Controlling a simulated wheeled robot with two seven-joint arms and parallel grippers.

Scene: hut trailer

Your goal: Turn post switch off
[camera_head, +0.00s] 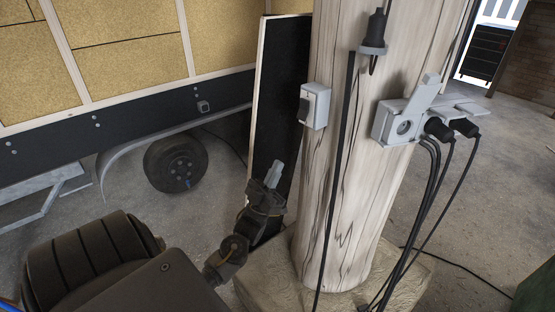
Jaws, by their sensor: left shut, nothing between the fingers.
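The post switch (314,106) is a small light grey box with a dark rocker on its left-facing side. It is fixed to the pale wooden post (345,180). I cannot tell which way the rocker is set. My left gripper (275,172) is shut and empty. It points up, to the left of the post, below and to the left of the switch, and appears apart from it. My right gripper is not in view.
A grey socket box (396,122) with black plugs and hanging cables is on the post's right side. A black connector (376,30) hangs above. A dark panel (272,100) stands behind my gripper. The trailer wheel (175,163) is at left. The post stands on a stone base (395,285).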

